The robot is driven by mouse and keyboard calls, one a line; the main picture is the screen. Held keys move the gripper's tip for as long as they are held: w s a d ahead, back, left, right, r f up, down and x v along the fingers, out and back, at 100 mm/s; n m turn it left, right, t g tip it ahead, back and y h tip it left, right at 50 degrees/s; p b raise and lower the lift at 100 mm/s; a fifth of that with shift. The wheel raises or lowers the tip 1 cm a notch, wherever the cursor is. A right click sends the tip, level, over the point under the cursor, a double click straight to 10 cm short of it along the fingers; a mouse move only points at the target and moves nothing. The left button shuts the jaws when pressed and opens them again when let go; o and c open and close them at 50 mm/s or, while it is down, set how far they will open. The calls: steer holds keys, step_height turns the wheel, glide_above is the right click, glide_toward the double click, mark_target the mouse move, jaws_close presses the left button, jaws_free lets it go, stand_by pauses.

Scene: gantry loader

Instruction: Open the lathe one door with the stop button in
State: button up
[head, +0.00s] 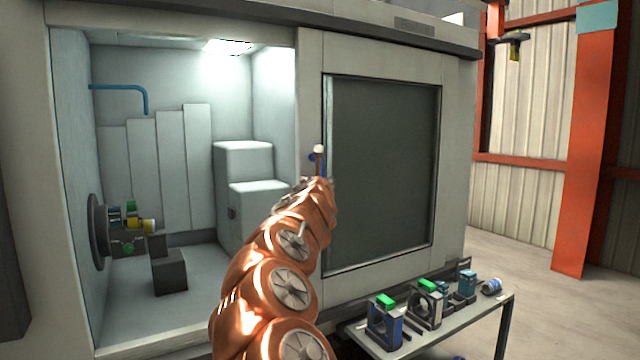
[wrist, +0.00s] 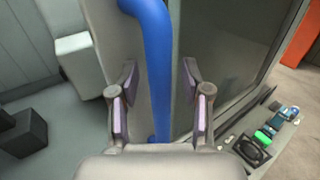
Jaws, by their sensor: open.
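The lathe door (head: 312,90) is a pale grey panel with a dark window (head: 385,170). It stands to the right of a wide opening, and the lit lathe interior (head: 155,75) shows through. The blue door handle (wrist: 155,40) is an upright bar at the door's left part; in the head view my arm hides most of it. My gripper (wrist: 160,100) is open, with one finger on each side of the handle and gaps showing between. It also shows small in the head view (head: 318,172). I cannot make out a stop button in either view.
Inside the lathe are a round chuck (head: 98,232) at the left, a dark block (head: 169,272) and a pale stepped housing (head: 245,160). A table (head: 465,325) with several vises and small parts stands below the door at the right. An orange post (head: 580,150) stands behind; floor around it is clear.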

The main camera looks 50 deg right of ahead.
steer(key=shift+a, duration=0.1)
steer(key=v, duration=1.1)
steer(key=shift+s+a, duration=0.3)
stand_by(0.4)
stand_by(0.5)
